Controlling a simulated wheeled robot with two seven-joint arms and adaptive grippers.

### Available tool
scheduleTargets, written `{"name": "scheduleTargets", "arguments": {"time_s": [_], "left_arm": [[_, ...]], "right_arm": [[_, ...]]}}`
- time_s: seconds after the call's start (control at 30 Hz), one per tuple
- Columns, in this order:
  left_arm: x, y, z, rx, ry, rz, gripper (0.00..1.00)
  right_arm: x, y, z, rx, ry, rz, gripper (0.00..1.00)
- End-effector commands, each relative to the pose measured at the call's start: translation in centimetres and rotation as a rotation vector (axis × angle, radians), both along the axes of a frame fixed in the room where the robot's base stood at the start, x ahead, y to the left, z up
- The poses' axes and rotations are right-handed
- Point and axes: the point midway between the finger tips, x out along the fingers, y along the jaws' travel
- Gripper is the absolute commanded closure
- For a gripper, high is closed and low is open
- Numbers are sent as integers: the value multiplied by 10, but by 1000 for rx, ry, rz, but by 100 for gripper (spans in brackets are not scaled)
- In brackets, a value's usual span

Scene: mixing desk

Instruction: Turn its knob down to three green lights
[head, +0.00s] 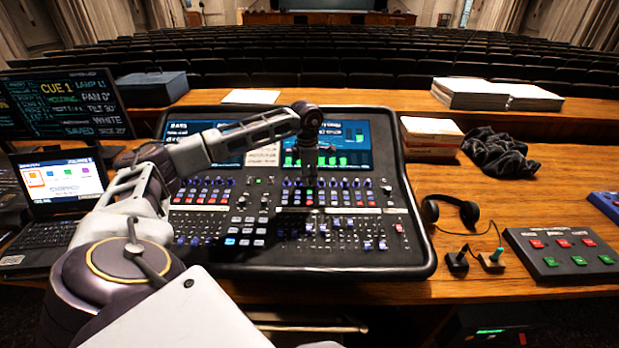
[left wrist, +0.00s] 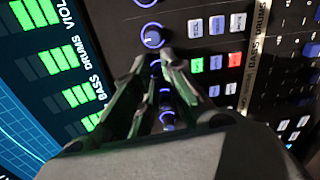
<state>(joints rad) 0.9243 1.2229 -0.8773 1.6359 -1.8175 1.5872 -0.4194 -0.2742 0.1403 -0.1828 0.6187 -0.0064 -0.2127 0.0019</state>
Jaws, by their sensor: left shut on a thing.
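The mixing desk (head: 300,262) stands in the middle of the head view. My left gripper (head: 309,184) reaches down to the knob row below its right screen (head: 345,145). In the left wrist view the left gripper (left wrist: 155,62) is shut on a small ringed knob (left wrist: 155,70), mostly hidden between the fingers. Other blue-ringed knobs, such as one beyond the fingertips (left wrist: 153,36), stand in the same row. Green light bars (left wrist: 60,60) show on the screen beside labels including BASS and DRUMS. The gripper hides part of the lower bars. My right gripper is not in view.
A laptop (head: 62,185) and a cue monitor (head: 65,105) stand at the left. Headphones (head: 452,208), a button box (head: 562,252), a dark cloth (head: 497,152) and stacked books (head: 431,138) lie on the right. Small buttons (left wrist: 208,61) sit close beside the gripper.

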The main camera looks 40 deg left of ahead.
Motion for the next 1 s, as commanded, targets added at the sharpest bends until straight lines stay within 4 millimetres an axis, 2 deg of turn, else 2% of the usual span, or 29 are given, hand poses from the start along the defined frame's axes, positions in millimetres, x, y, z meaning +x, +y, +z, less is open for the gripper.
{"name": "scheduleTargets", "arguments": {"time_s": [0.57, 0.6, 0.77, 1.0], "left_arm": [[1, 0, 1, -4, -7, 54, 100], [1, 0, 1, -4, -7, 54, 87], [0, 0, 1, -4, -6, 54, 66], [0, 0, 0, -4, -5, 53, 64]], "right_arm": [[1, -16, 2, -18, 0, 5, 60], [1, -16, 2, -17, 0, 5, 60], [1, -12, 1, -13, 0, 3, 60], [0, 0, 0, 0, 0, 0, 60]]}}
